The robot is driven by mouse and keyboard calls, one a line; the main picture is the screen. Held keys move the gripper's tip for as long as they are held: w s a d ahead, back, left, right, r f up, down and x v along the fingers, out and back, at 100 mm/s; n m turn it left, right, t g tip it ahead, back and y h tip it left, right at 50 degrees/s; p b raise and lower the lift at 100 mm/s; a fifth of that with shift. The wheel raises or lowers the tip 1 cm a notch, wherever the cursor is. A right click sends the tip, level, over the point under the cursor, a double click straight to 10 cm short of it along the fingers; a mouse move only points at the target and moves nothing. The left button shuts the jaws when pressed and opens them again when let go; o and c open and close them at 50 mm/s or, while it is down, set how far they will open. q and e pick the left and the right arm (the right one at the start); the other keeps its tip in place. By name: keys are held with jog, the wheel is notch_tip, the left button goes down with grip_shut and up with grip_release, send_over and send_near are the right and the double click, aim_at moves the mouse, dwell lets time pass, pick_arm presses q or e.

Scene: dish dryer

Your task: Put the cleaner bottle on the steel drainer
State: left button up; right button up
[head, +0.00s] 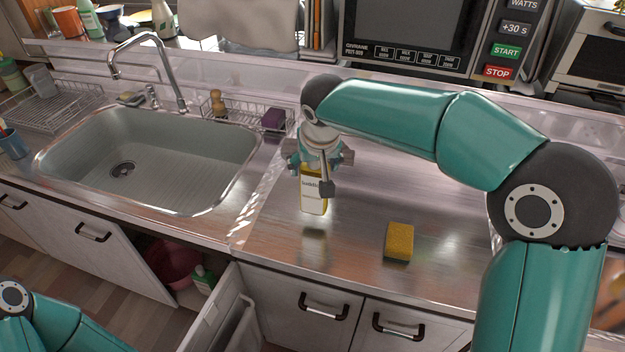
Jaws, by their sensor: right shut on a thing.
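The cleaner bottle (313,201), yellow with a white label, is upright in my right gripper (319,172). The gripper comes down from above and is shut on its upper part, hiding the top. The bottle is over the steel drainer (350,211), the shiny flat steel surface right of the sink. A faint yellow reflection shows below its base, with a small gap that suggests it is just above the steel. Only part of my left arm shows at the lower left; its gripper is out of view.
A yellow sponge (399,241) lies on the steel to the right of the bottle. The sink (150,150) with its tap (150,62) is at left. A wire rack (243,115) with a purple sponge (274,119) stands behind. An open cupboard (178,262) is below. Steel around the bottle is mostly clear.

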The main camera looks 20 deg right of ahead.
aim_at(314, 179)
jog(key=shift+f, duration=1.9)
jog(key=o, duration=1.8)
jog(key=v, duration=1.2)
